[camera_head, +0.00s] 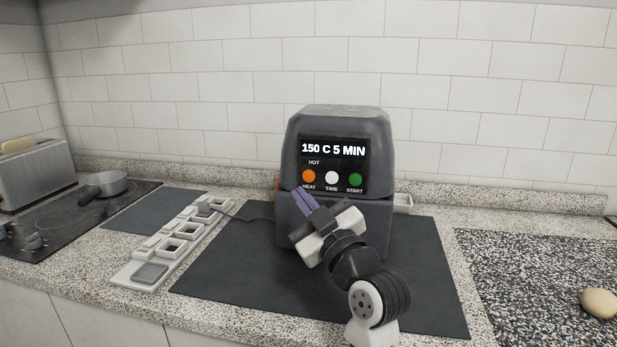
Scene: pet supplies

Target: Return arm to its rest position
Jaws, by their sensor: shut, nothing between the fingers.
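My gripper (304,200) is shut and empty, with its purple fingers pressed together and pointing up and left. It is in front of the dark grey air fryer (340,121), just below the HEAT button. I cannot tell whether the fingertips touch the fryer. My arm (366,277) reaches up from the bottom right of centre and covers part of the fryer's lower front. The fryer's display (333,150) reads "150 C 5 MIN" with "HOT" below it. Under that are an orange HEAT button (309,176), a white TIME button (332,178) and a green START button (355,180).
The fryer stands on a dark mat (230,272). A white tray with several square compartments (150,274) lies to the left. A round beige object (600,303) sits on a speckled board at right.

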